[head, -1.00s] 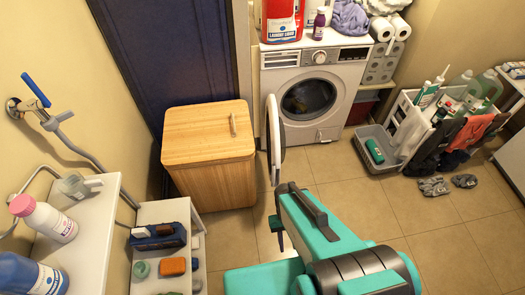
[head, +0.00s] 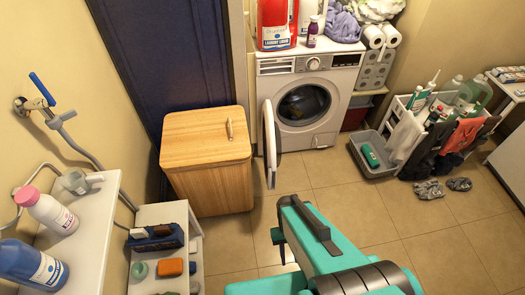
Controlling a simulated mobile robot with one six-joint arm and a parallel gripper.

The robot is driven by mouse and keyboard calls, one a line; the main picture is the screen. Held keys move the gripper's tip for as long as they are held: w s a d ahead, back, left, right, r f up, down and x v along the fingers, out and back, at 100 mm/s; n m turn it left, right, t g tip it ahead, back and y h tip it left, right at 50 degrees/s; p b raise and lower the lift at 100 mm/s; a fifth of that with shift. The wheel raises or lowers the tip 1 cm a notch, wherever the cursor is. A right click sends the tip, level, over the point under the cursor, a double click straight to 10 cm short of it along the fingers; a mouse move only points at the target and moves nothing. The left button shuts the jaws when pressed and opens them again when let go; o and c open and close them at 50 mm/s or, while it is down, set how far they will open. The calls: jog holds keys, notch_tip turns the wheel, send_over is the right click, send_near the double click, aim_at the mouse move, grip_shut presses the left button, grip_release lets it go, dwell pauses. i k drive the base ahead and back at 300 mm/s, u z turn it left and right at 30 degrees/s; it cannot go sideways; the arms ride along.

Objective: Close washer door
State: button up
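The white washer (head: 308,97) stands against the back wall with its round opening (head: 303,104) in view. Its door (head: 269,143) is swung wide open to the left and is seen nearly edge-on, close to the wooden hamper. My teal arm reaches up from the bottom of the head view, short of the door in the picture. The fingertips of my gripper are hidden behind the arm; only a small dark and teal part shows at the arm's far left side. Whether it is open or shut cannot be seen.
A wooden hamper (head: 208,160) stands left of the door. A grey basket (head: 373,157) and a rack of bottles and cloths (head: 431,135) stand to the right. Gloves (head: 430,189) lie on the floor. Tiled floor (head: 345,207) before the washer is clear.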

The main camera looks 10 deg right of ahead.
aim_at(268, 132)
jog(key=z, duration=0.1)
jog(key=i, duration=0.95)
jog(key=u, duration=0.05)
